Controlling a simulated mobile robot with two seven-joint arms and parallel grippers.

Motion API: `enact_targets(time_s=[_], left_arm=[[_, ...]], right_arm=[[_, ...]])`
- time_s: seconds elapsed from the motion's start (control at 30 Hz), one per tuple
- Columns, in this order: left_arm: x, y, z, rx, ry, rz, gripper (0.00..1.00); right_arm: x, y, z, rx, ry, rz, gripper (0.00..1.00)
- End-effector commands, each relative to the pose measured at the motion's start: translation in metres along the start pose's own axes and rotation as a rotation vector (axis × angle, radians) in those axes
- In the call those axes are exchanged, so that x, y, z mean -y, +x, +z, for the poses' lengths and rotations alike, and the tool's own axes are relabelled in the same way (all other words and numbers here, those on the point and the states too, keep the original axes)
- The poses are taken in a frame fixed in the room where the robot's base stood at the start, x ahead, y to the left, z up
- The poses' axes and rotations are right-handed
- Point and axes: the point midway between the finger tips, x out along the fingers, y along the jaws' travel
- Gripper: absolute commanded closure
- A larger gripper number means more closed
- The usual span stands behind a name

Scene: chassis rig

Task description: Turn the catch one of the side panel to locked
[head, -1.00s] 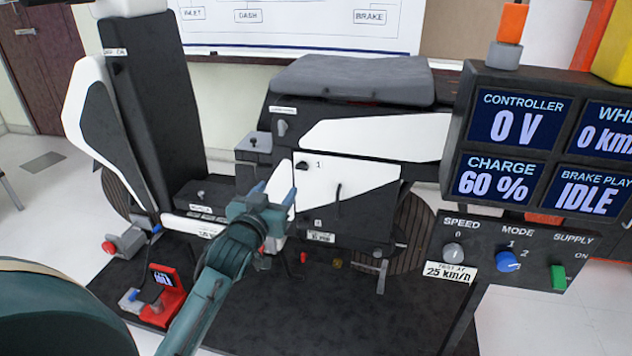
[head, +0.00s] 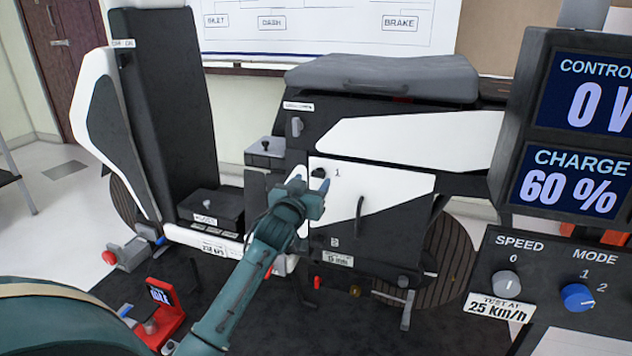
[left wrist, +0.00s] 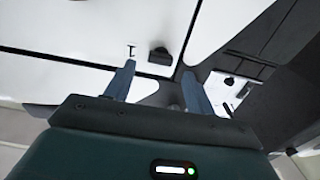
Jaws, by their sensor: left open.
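The side panel (head: 390,187), white and black with a dark handle, is on the chassis rig. Catch one (head: 318,172) is a small dark knob at its upper left corner, beside the printed "1". In the left wrist view catch one (left wrist: 159,56) shows just past the fingertips, about midway between them. My left gripper (head: 311,184) is open and empty, its fingers pointing up at the panel corner. I cannot tell how far the fingertips are from the catch. My right gripper is out of view.
A grey seat (head: 385,78) is above. The control console (head: 560,285) stands close at the right. A red stand (head: 163,312) is low at the left, near my left arm.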

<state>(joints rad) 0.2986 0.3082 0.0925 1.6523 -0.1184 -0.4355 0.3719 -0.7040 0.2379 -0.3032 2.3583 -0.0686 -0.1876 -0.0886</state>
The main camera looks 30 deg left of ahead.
Motion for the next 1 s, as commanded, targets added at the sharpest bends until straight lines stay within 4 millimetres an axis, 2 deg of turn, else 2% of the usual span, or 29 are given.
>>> enact_targets(time_s=[0.1, 0.23, 0.4, 0.67, 1.0], left_arm=[[0.000, 0.021, 0.001, -0.002, 0.000, 0.000, 0.45], [0.000, 0.034, 0.001, 0.000, -0.001, 0.000, 0.45], [0.000, 0.041, 0.000, 0.000, -0.001, 0.001, 0.45], [0.000, 0.041, 0.000, 0.000, 0.000, 0.001, 0.46], [0.000, 0.041, 0.000, 0.000, 0.000, 0.001, 0.74]], right_arm=[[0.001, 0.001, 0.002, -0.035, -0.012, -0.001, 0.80], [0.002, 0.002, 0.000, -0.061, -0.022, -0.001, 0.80], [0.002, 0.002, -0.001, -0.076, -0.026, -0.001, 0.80], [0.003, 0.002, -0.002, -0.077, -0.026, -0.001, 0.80], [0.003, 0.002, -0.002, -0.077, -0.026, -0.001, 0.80]])
